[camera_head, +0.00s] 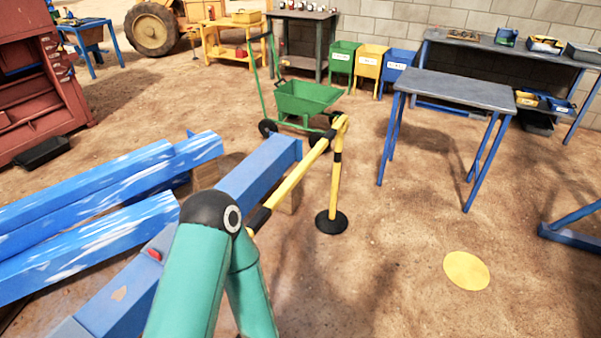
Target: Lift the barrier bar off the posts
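The barrier bar (291,184) is yellow with black bands. It runs from behind a teal arm of mine up and right to the top of a yellow and black post (336,178). The post stands upright on a round black base (331,222). The bar's far end is at the post's top; its near end and any second post are hidden behind my arm. The arm's dark elbow joint shows at the lower left of centre. Neither gripper shows in the head view.
Long blue beams (80,205) lie at the left, and another blue beam (258,166) runs beside the bar. A green wheelbarrow (305,98) stands behind the post. A blue-legged table (455,93) stands to the right. Sandy floor around a yellow disc (466,270) is clear.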

